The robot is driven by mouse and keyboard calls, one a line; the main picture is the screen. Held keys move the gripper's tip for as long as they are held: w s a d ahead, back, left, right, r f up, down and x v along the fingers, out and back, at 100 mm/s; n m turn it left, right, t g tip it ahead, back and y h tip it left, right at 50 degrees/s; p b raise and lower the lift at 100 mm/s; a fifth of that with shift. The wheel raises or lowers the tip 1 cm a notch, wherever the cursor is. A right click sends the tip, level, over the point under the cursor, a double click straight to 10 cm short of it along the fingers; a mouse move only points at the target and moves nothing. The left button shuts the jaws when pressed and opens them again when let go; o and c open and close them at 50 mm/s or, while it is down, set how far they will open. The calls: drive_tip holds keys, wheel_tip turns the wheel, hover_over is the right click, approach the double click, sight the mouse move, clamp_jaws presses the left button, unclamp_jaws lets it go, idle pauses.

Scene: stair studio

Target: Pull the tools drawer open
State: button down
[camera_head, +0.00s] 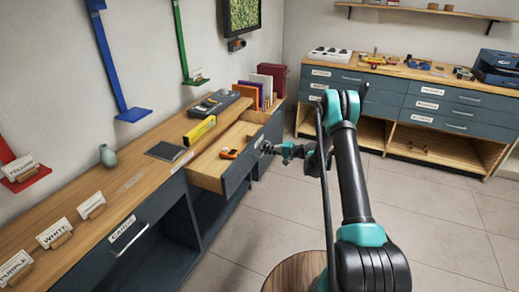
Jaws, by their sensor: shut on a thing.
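A drawer with a dark blue-grey front (238,173) and pale wooden inside stands pulled out from the left counter. An orange and black tool (229,153) lies in it. The label on this drawer's front cannot be read from here, so I cannot confirm that it is the tools drawer. My gripper (267,148) is at the outer side of this front, shut on its handle. The handle itself is too small and covered to make out. My arm reaches in from the right.
A yellow level (199,130) and dark tablet (165,151) lie on the wooden countertop (140,188). A closed labelled drawer (130,238) is nearer me. A round wooden top (292,274) stands below my arm. Tiled floor (440,205) is free at right.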

drive_tip(key=shift+s+d, duration=0.15)
drive_tip(key=shift+d, duration=0.2)
drive_tip(key=c, duration=1.9)
unclamp_jaws()
drive_tip(key=v, duration=1.2)
